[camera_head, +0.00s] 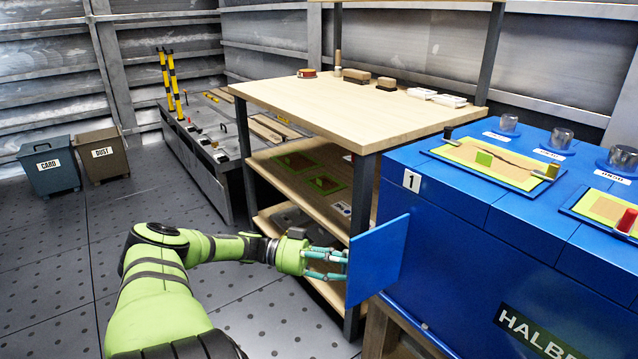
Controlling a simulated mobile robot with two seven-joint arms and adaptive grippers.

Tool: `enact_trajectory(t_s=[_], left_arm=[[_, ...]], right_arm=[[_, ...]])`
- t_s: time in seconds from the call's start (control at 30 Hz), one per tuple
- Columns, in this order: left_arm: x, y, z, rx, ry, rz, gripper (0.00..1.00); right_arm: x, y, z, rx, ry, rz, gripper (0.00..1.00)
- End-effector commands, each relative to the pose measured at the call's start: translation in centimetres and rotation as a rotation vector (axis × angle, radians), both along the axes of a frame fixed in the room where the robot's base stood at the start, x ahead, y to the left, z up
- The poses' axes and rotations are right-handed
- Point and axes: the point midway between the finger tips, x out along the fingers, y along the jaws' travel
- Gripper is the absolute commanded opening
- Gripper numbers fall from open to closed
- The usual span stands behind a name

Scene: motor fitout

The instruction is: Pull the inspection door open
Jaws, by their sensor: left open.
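The inspection door (377,260) is a flat, plain blue panel at the left end of the blue machine (462,232), below the label with the number 1. It stands out from the machine's body at an angle, with its free edge to the left. My left gripper (340,265) is just left of the door, its teal fingers spread and pointing at that free edge. The fingertips are at or partly behind the edge; I cannot tell whether they touch it. The opening behind the door is hidden. My right gripper is not in view.
A wooden shelf unit (310,108) with dark posts stands close behind my left gripper. Trays (490,165) and metal cylinders sit on the machine's top. Two bins (50,166) stand at the far left. The floor (80,265) left of my arm is clear.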

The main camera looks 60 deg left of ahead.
Motion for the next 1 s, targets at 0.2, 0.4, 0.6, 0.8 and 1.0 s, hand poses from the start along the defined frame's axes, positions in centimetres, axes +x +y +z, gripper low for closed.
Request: enact_trajectory(t_s=[0.2,0.4,0.6,0.8,1.0], left_arm=[[-3.0,3.4,-0.1,0.005,0.003,0.005,0.41],[-5.5,6.2,0.0,0.003,-0.002,0.006,0.41],[-6.8,7.7,0.1,0.004,-0.003,0.005,0.41],[-7.5,8.2,0.0,0.001,0.001,0.001,0.41],[-7.6,8.2,0.0,0.002,0.003,0.000,0.41]], right_arm=[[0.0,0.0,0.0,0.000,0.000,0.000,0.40],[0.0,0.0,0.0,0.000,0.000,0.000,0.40],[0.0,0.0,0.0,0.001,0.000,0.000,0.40],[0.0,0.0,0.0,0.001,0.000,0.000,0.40],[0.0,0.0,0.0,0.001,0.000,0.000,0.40]])
